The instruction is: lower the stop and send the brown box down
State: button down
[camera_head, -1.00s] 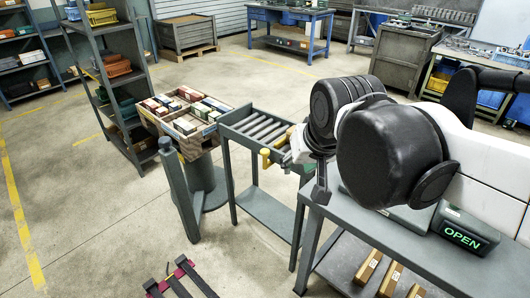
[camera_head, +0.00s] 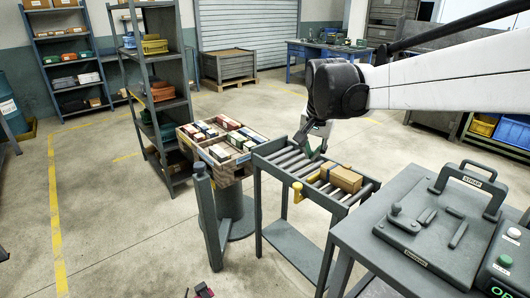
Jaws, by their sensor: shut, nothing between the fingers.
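The brown box (camera_head: 346,179) lies on the roller track (camera_head: 291,163), toward its right end. The yellow stop (camera_head: 297,189) is on the track's near side, just left of the box; more yellow shows across the rollers beside the box. I cannot tell for certain whether the stop is raised. My gripper (camera_head: 313,153) is shut and empty, above the far side of the track, to the left of the box. The arm hides part of the track's far edge.
A divided crate (camera_head: 187,142) with several coloured boxes stands at the track's left end, on a round pedestal. A grey bench (camera_head: 368,262) on the right holds a handled plate (camera_head: 440,226) and a control box with a green display. Open floor lies at the left.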

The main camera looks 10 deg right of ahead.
jog(key=w+d+f+m+g, duration=0.1)
jog(key=w+f+m, duration=0.1)
jog(key=w+f, duration=0.3)
jog(key=w+f+m+g, duration=0.1)
jog(key=w+f, duration=0.2)
jog(key=w, duration=0.4)
jog(key=m+g+b, duration=0.1)
jog(key=m, duration=0.2)
send_near(296, 185)
jog(key=shift+s+a+f, duration=0.1)
jog(key=shift+s+f, duration=0.05)
jog(key=shift+f, duration=0.3)
jog(key=shift+f, duration=0.1)
jog(key=shift+w+d+f+b, duration=0.1)
jog(key=shift+f+b, duration=0.35)
jog(key=shift+f, duration=0.7)
jog(key=shift+w+d+f+b, duration=0.15)
jog(key=shift+f+b, duration=0.25)
jog(key=shift+f, duration=0.7)
jog(key=shift+w+d+f+b, duration=0.1)
jog(key=shift+f+b, duration=0.35)
jog(key=shift+f, duration=0.7)
